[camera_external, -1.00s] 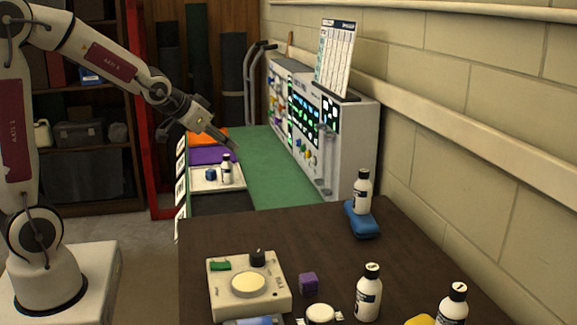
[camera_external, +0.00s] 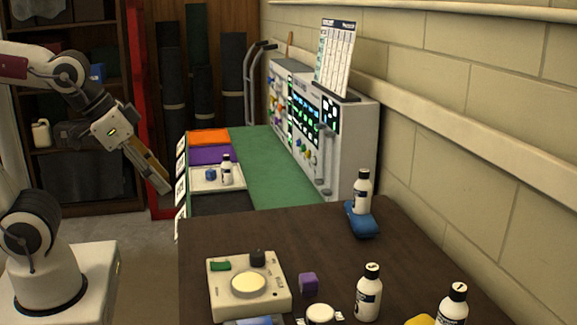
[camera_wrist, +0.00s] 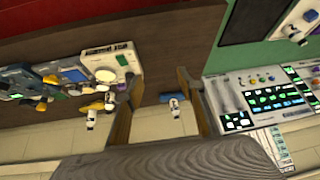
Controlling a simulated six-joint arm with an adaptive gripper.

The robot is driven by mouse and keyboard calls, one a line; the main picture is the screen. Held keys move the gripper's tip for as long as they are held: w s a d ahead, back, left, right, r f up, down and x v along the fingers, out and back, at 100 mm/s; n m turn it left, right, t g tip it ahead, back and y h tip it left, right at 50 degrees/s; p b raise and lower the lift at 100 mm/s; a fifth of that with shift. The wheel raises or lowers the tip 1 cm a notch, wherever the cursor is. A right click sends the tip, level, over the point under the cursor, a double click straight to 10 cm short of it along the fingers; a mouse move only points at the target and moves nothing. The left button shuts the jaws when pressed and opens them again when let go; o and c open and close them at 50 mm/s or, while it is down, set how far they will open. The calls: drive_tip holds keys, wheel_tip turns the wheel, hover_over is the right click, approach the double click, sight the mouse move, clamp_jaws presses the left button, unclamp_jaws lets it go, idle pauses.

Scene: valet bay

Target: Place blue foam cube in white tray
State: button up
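The blue foam cube (camera_external: 210,174) sits in the white tray (camera_external: 205,187), on the left part of the green-topped bench. A white bottle with a black cap (camera_external: 226,170) stands beside it in the same tray. My gripper (camera_external: 163,187) hangs tilted downward to the left of the bench, clear of the tray and cube. In the wrist view my gripper (camera_wrist: 160,82) shows two fingers spread apart with nothing held between them. Part of the white tray appears at the upper right corner of that view.
Orange (camera_external: 209,137) and purple (camera_external: 212,155) trays lie behind the white one, a black tray (camera_external: 222,204) in front. A control console (camera_external: 343,135) lines the wall. The dark table (camera_external: 320,245) holds a dial device (camera_external: 249,284), a purple cube (camera_external: 308,283), a blue sponge (camera_external: 361,221) and bottles.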

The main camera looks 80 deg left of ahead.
drive_tip(key=s+d+m+h, duration=0.1)
drive_tip(key=s+d, duration=0.2)
drive_tip(key=s, duration=0.2)
drive_tip(key=shift+d+f+g, duration=0.3)
drive_tip(key=shift+f+g, duration=0.1)
drive_tip(key=shift+f, duration=0.05)
idle(0.9)
